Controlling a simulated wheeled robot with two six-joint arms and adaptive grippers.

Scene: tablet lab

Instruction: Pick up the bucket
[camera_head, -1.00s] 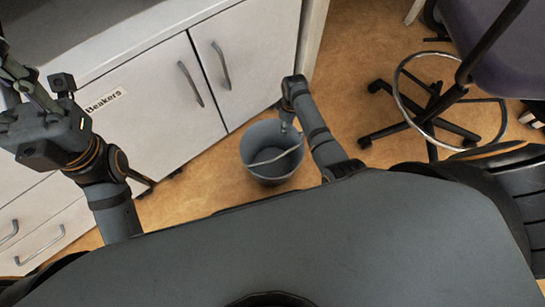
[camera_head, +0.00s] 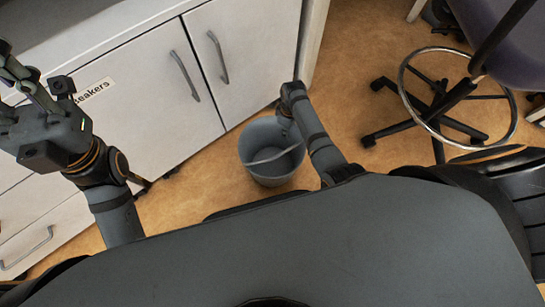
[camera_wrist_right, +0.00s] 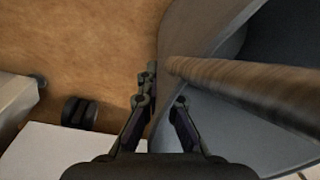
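A grey bucket (camera_head: 272,168) stands upright in front of the cabinet, with a light handle (camera_head: 275,153) lying across its opening. My right gripper (camera_head: 284,110) reaches down at its far right rim. The handle (camera_wrist_right: 240,82) crosses close to the camera there. My left gripper (camera_head: 38,95) is raised at the far left, away from the bucket, with its fingers apart and empty.
White cabinets (camera_head: 150,100) with a "Beakers" label stand behind and left of the bucket. An office chair (camera_head: 450,95) with a foot ring stands at the right. Brown floor (camera_head: 345,110) is clear between the bucket and chair.

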